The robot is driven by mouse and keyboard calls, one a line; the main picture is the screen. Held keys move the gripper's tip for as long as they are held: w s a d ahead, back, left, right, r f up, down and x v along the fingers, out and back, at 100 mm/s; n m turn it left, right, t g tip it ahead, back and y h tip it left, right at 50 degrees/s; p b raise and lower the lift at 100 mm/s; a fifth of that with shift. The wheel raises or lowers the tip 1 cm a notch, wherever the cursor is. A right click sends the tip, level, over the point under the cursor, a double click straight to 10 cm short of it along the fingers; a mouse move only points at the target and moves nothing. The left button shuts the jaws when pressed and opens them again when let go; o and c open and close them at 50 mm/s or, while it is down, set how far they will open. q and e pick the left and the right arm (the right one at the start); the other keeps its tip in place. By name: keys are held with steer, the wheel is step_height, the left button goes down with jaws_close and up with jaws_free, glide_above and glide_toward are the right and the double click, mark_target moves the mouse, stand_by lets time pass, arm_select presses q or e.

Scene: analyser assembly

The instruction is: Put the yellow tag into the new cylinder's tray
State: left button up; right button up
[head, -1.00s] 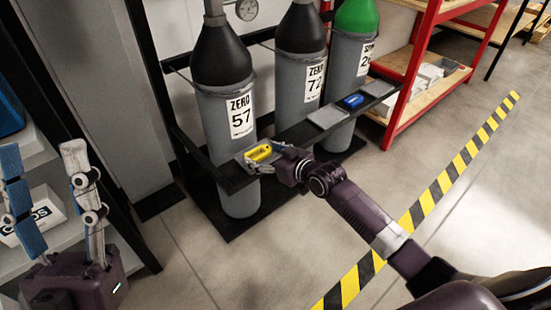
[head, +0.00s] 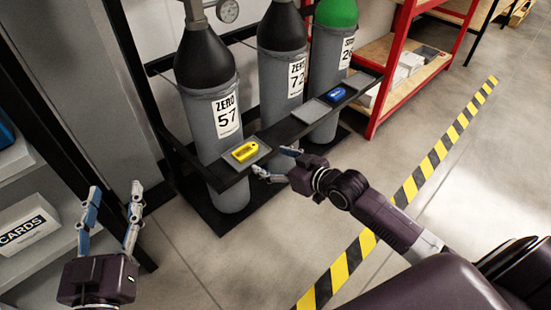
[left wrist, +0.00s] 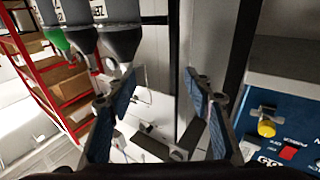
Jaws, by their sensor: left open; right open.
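The yellow tag (head: 245,151) lies on the small grey tray (head: 264,151) on the black shelf bar in front of the cylinder marked ZERO 57 (head: 212,118). My right gripper (head: 273,163) is open and empty just to the right of that tray, apart from the tag. My left gripper (head: 114,193) is open and empty at the lower left, far from the tag. Its spread fingers also show in the left wrist view (left wrist: 158,95) with nothing between them.
An empty grey tray (head: 309,111) sits before the ZERO 72 cylinder (head: 280,95). A blue tag (head: 336,94) lies further right, near the green-topped cylinder (head: 332,50). A red rack (head: 395,70) stands behind. A box marked CARDS (head: 25,232) is on the left shelf.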

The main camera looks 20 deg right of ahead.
steer(key=s+a+r+t+y, duration=0.1)
steer(key=s+a+r, duration=0.3)
steer(key=s+a, duration=0.3)
arm_select(q)
step_height(320, 180, down, 2)
steer(key=shift+a+g+y, duration=0.1)
steer(key=shift+g+y, duration=0.2)
steer(key=shift+g, duration=0.1)
arm_select(e)
steer(key=s+a+r+t, duration=0.1)
steer(key=s+r+t, duration=0.1)
steer(key=r, duration=0.4)
steer(key=s+a+r+m+t+h, duration=0.1)
steer(key=s+a+r, duration=0.1)
steer(key=r, duration=0.4)
steer(key=shift+s+a+t+h, duration=0.2)
steer(key=shift+s+t+h, duration=0.15)
steer(key=shift+s, duration=0.2)
